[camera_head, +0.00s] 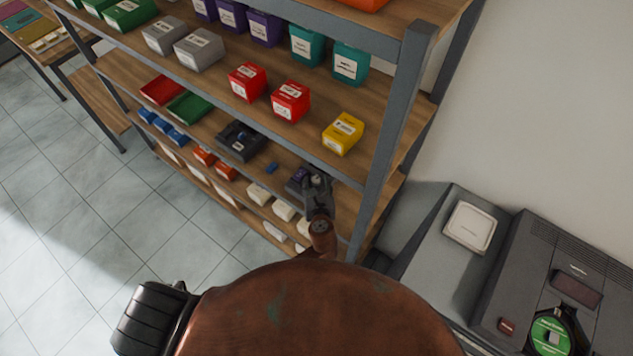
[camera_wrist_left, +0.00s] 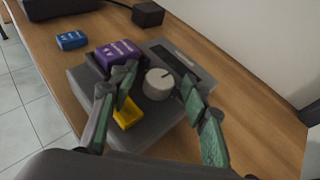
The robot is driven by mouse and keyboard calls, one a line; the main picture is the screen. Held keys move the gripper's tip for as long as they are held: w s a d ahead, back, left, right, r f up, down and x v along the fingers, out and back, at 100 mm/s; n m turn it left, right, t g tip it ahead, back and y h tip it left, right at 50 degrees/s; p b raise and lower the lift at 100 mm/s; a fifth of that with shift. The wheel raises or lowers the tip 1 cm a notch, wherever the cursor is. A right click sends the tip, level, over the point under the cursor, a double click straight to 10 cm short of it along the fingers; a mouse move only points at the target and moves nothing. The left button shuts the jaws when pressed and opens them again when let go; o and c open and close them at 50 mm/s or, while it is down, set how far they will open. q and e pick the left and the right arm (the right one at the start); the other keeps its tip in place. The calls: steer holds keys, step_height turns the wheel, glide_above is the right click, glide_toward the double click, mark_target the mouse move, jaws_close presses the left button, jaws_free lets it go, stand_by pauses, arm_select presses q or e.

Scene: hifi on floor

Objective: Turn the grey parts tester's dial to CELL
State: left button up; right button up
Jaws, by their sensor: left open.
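The grey parts tester (camera_wrist_left: 158,128) lies on a wooden shelf in the left wrist view, with a round pale dial (camera_wrist_left: 158,84) on its top. A dark mark shows on the dial's upper right; I cannot read any CELL label. A purple box (camera_wrist_left: 118,53) and a yellow piece (camera_wrist_left: 127,113) sit on the tester's left part. My left gripper (camera_wrist_left: 160,79) is open, its fingers on either side of the dial with gaps visible; depth to it is unclear. In the head view the left gripper (camera_head: 318,182) largely hides the tester. My right gripper is not seen.
A blue box (camera_wrist_left: 71,40) and a small dark block (camera_wrist_left: 148,13) stand on the same shelf. A yellow box (camera_head: 343,133) stands on the shelf above, and a grey upright post (camera_head: 391,130) rises to the right. A black device (camera_head: 240,141) is further left.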

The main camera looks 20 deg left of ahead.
arm_select(q)
steer(key=c, duration=1.2)
steer(key=shift+o, duration=0.2)
steer(key=shift+a+r+m+h+p, duration=0.15)
steer(key=shift+m+h+p, duration=0.15)
steer(key=shift+p, duration=0.4)
steer(key=m+h+p, duration=0.2)
steer(key=h+p, duration=0.1)
steer(key=shift+a+r+m+t, duration=0.1)
steer(key=shift+a+m+t, duration=0.1)
steer(key=shift+m+t, duration=0.15)
steer(key=shift+m+h+p, duration=0.35)
steer(key=shift+h+p, duration=0.1)
steer(key=shift+h, duration=0.05)
steer(key=shift+a+f+m+h, duration=0.15)
steer(key=shift+f+m+h, duration=0.05)
steer(key=shift+m+h, duration=1.5)
steer(key=shift+h, duration=0.3)
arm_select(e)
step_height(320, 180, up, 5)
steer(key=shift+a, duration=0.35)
